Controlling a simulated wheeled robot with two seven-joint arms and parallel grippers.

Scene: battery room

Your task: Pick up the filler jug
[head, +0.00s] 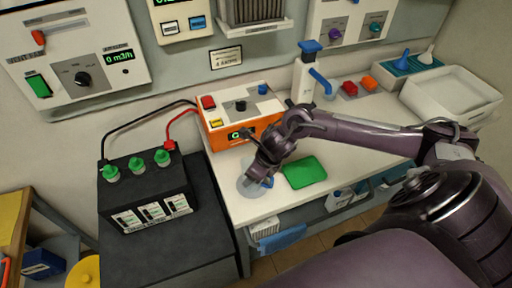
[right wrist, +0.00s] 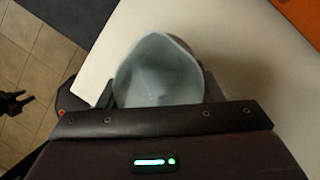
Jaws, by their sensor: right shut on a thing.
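The filler jug is a pale, translucent open vessel (head: 249,187) at the front left of the white bench in the head view. A small blue part shows at its right side. My right gripper (head: 262,172) is shut on the jug; its fingertips are mostly hidden by the wrist. In the right wrist view the jug (right wrist: 158,72) stands mouth-up between the fingers, looking empty. I cannot tell whether its base touches the bench. A small dark claw shape, probably my left gripper (right wrist: 14,103), shows over the floor at the left; its jaw opening is unclear.
A black battery (head: 148,195) with green caps stands left on a dark cabinet. An orange charger box (head: 215,133) is behind the jug. A white bottle (head: 303,80) and a white tray (head: 452,95) are farther back.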

